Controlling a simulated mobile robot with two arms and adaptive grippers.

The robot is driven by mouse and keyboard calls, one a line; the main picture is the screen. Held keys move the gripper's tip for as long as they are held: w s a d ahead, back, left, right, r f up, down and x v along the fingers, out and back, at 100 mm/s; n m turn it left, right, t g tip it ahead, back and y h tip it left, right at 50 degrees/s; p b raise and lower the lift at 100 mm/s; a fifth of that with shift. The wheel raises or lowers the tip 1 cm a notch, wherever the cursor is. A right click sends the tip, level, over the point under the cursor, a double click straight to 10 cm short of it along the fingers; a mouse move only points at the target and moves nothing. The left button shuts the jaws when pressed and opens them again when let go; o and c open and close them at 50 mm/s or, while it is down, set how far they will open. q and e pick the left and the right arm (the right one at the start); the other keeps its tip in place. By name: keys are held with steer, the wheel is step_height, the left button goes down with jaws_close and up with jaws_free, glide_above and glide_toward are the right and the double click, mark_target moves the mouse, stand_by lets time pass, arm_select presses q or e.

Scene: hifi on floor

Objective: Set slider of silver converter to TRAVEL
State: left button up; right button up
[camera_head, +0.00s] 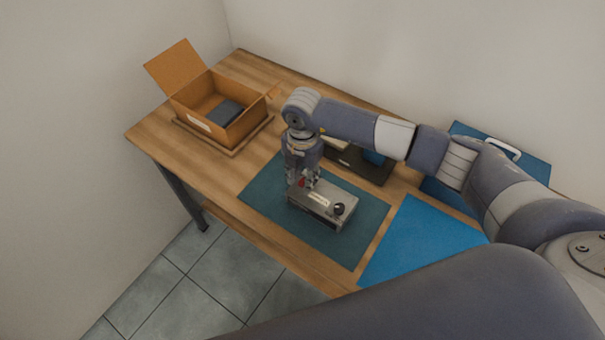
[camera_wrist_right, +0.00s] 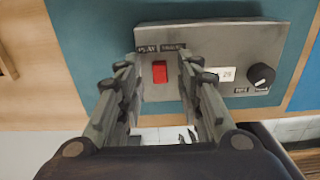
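The silver converter (camera_head: 326,206) lies on the dark teal mat on the table. In the right wrist view its silver top face (camera_wrist_right: 215,42) fills the upper middle. Its red slider (camera_wrist_right: 160,73) sits below two small labels, one reading PLAY and the other apparently TRAVEL; I cannot tell which position it is in. My right gripper (camera_wrist_right: 159,68) is open, one finger on each side of the red slider, with a gap on both sides. In the head view my right gripper (camera_head: 303,182) points down over the converter's left end. My left gripper is not in view.
A black knob (camera_wrist_right: 262,76) is on the converter's right end. An open cardboard box (camera_head: 222,125) stands at the back left. A dark tray (camera_head: 365,165) lies behind the teal mat (camera_head: 262,200). A bright blue mat (camera_head: 420,240) lies to the right.

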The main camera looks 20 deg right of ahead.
steer(key=shift+f, duration=0.15)
jaws_close()
steer(key=shift+s+d, duration=0.5)
steer(key=shift+s, duration=0.15)
jaws_free()
step_height(320, 180, up, 12)
stand_by(0.4)
stand_by(0.4)
